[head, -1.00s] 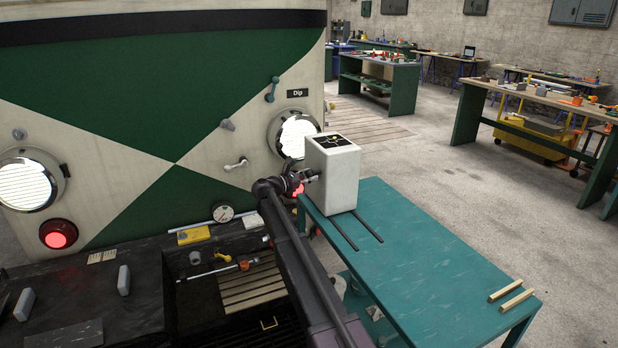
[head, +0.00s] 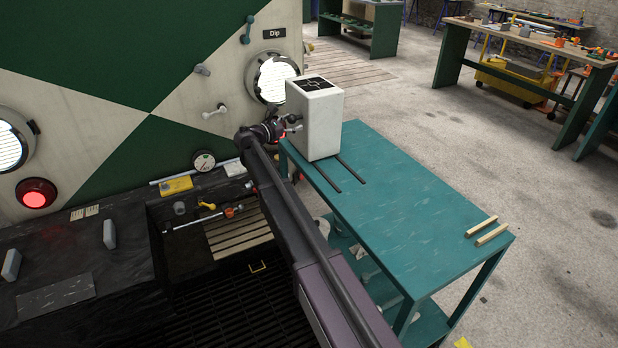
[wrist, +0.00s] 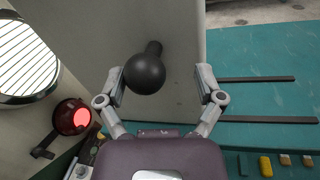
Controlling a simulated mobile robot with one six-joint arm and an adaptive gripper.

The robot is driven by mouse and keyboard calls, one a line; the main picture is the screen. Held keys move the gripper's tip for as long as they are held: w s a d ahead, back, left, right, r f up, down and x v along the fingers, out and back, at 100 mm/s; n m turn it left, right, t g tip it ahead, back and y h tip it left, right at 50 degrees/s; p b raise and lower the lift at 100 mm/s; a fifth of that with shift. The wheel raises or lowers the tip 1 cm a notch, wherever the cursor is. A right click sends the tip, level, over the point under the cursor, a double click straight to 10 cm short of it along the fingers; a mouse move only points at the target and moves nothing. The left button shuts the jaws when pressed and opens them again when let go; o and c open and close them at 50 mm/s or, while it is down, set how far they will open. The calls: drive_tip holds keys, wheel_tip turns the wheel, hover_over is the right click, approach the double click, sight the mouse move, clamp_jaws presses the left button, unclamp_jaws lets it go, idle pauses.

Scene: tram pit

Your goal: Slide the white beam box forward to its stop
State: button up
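My gripper (wrist: 161,78) is open, one finger on each side of the knob. The knob is closer to the left finger; whether they touch I cannot tell. In the head view my gripper (head: 288,127) is at the box's left side.
Two light wooden strips (head: 482,230) lie at the table's far right end. The tabletop between them and the rails is clear. The green and cream tram front (head: 150,140), with round lamps and a red light (head: 36,193), stands left. A dark grated pit (head: 235,305) lies below.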

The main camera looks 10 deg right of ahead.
drive_tip(key=s+d, duration=0.2)
drive_tip(key=s, duration=0.6)
drive_tip(key=s+d, duration=0.3)
drive_tip(key=s, duration=0.4)
drive_tip(key=v, duration=1.4)
drive_tip(key=s+d+f+m+g+y+p, duration=0.2)
drive_tip(key=s+d+f+m+g+y, duration=0.1)
drive_tip(key=d, duration=0.6)
drive_tip(key=shift+s+f+m+g+y+p, duration=0.35)
drive_tip(key=shift+s+f+m, duration=0.55)
drive_tip(key=shift+s+m, duration=0.45)
drive_tip(key=shift+w+a, duration=0.1)
drive_tip(key=shift+w, duration=0.1)
drive_tip(key=w+a+r+n+t+h+b, duration=0.2)
drive_tip(key=w+a+r+n, duration=0.3)
drive_tip(key=a+n, duration=0.4)
drive_tip(key=shift+w+n+t+h+b, duration=0.35)
drive_tip(key=shift+w+n+t+h, duration=0.3)
drive_tip(key=shift+t+h, duration=0.2)
drive_tip(key=shift+d, duration=0.15)
